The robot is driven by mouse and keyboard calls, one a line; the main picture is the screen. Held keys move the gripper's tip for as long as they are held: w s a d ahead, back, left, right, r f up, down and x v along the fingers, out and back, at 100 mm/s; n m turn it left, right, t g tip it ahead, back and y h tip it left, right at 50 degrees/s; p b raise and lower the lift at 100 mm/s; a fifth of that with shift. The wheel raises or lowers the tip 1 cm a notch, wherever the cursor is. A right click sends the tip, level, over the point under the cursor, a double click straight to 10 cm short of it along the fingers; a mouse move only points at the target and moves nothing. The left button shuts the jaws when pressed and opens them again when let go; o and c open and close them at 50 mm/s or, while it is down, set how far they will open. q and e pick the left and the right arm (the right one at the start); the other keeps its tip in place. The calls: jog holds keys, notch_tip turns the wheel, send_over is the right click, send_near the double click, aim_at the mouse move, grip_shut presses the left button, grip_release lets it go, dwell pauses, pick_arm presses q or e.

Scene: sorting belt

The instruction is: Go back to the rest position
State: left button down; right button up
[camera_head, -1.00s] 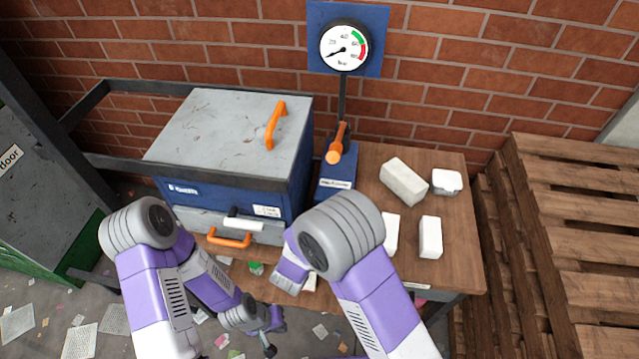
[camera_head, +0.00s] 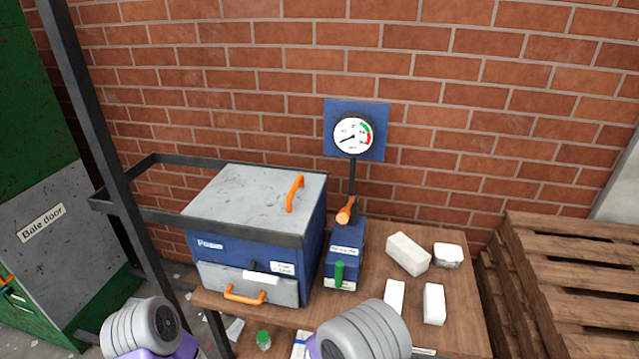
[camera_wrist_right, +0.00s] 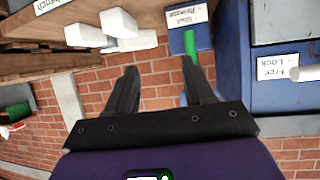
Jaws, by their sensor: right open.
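My right gripper (camera_wrist_right: 159,66) shows in the right wrist view with its two dark fingers spread apart and nothing between them. The wrist view is turned upside down, and the fingers point toward the workbench front. In the head view only the grey elbow joints of my two arms show at the bottom edge, one at the left and one right of centre. Neither gripper is visible in the head view.
A blue box with a grey lid (camera_head: 250,205) and orange handles stands on the wooden workbench (camera_head: 455,290). Beside it are a blue lever unit (camera_head: 345,255) and a gauge (camera_head: 352,135). Several white blocks (camera_head: 408,254) lie to the right. Wooden pallets (camera_head: 560,280) stand further right.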

jog(key=s+d+f+n+g+y, duration=0.1)
jog(key=s+d+f+g+y, duration=0.15)
jog(key=f, duration=0.45)
jog(key=s+d+f+g+y, duration=0.2)
jog(key=s+d+f+g, duration=0.15)
jog(key=f, duration=0.35)
jog(key=s+f+g+y, duration=0.3)
jog(key=s+g+y, duration=0.1)
jog(key=s, duration=1)
jog(key=shift+a+g, duration=0.25)
jog(key=shift+g, duration=0.25)
jog(key=shift+y, duration=0.25)
